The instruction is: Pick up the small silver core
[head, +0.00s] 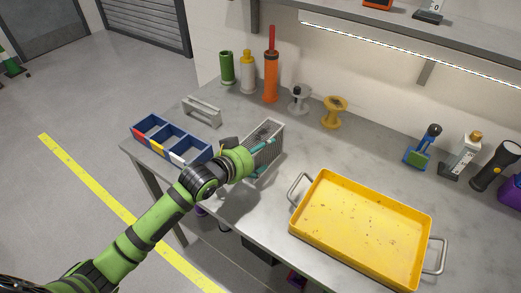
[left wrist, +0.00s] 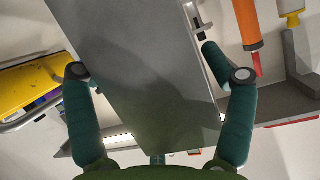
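My left gripper (head: 266,148) is at the near side of a grey ridged box (head: 268,130) on the workbench and hides part of it. In the left wrist view its teal fingers (left wrist: 158,74) are spread wide. A broad flat grey surface (left wrist: 150,70) fills the space between them; I cannot tell whether the fingers touch it. A small silver-grey spool-shaped piece with a dark top (head: 299,99) stands behind the box, apart from the gripper. I cannot tell whether it is the silver core. My right gripper is not in view.
A yellow tray with handles (head: 329,257) lies to the right. A blue divided bin (head: 186,137) and a grey bracket (head: 202,111) are to the left. Bare bench (head: 238,207) shows in front.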

